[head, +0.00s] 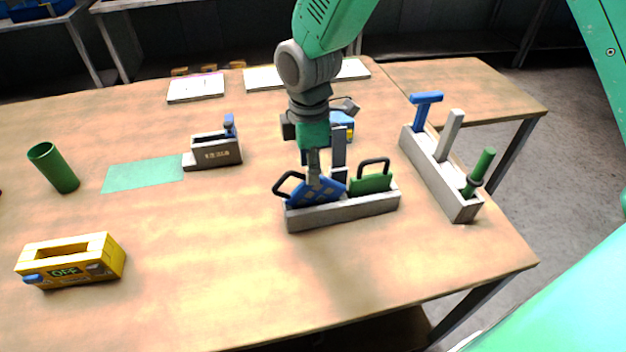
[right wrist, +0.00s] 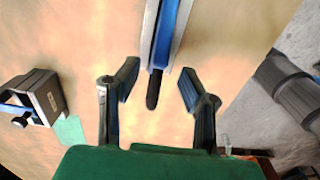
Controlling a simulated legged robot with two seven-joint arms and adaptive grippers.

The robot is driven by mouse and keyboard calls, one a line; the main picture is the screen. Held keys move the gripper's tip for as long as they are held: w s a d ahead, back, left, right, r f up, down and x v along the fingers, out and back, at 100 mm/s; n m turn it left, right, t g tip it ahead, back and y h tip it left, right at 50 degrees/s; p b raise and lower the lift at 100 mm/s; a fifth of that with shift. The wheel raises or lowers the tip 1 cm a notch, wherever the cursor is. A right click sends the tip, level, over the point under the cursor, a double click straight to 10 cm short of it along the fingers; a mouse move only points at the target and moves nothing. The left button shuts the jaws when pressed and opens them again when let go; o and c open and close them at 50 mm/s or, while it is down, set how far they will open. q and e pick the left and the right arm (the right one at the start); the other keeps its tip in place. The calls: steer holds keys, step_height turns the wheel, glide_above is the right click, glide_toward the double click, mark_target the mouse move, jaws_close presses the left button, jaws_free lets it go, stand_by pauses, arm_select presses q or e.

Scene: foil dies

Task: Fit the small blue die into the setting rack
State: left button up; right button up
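The blue die (head: 328,188), a plate with a black loop handle, stands in the long grey rack (head: 345,211), its lower edge hidden by the front wall. A green die (head: 371,184) with a black handle stands in the same rack, to the right. My right gripper (head: 313,178) is over the blue die from above. In the right wrist view the fingers of my right gripper (right wrist: 156,80) are apart, with the black handle end of the blue die (right wrist: 164,38) between them and clear space on both sides. My left gripper is not in view.
A second grey rack (head: 465,208) holds a blue T-handled tool, a grey bar and a green-handled tool at right. A yellow box (head: 72,262), a green cup (head: 54,168), a green mat (head: 143,174) and a grey box (head: 216,150) stand left. The front middle of the table is clear.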

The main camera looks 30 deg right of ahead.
step_height(320, 180, up, 9)
steer(key=shift+a+r, duration=0.15)
steer(key=shift+s, duration=0.1)
stand_by(0.5)
